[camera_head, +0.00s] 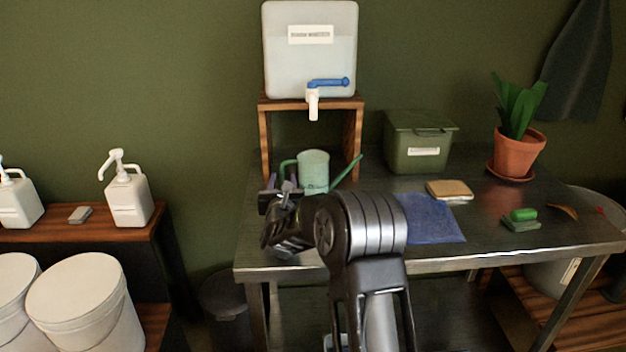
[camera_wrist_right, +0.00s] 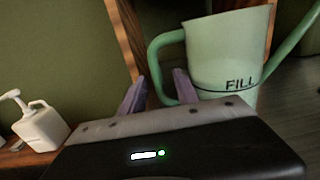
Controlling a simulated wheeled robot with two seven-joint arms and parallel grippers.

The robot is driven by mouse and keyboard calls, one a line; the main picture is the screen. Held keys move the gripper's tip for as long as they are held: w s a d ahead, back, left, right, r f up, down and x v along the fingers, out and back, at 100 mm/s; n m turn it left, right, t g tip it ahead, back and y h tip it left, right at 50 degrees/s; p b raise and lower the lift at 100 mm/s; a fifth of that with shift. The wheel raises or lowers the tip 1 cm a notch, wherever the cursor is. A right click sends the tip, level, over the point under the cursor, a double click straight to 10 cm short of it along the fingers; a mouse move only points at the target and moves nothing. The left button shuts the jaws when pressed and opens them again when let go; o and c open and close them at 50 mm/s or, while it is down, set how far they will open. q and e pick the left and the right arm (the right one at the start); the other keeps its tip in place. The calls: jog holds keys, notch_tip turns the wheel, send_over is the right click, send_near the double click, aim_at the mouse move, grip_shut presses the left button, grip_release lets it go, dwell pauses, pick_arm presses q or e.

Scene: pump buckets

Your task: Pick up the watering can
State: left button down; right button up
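The pale green watering can (camera_head: 314,172) stands upright on the metal table, in front of the wooden stand. Its handle is on the left and its spout points up to the right. In the right wrist view the can (camera_wrist_right: 228,55) shows a "FILL" line, with its handle (camera_wrist_right: 155,58) near the fingers. My right gripper (camera_head: 281,190) is at the handle side of the can. Its two purple fingers (camera_wrist_right: 158,92) are apart, with the handle showing in the gap between them; I cannot tell whether they touch it. My left gripper is not in view.
A water tank (camera_head: 310,60) with a blue-levered tap sits on the wooden stand (camera_head: 264,140) behind the can. Pump bottles (camera_head: 128,200) stand on the left shelf.

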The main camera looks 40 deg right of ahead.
dwell(0.3)
grip_shut()
jog(key=shift+r, duration=0.1)
dwell(1.2)
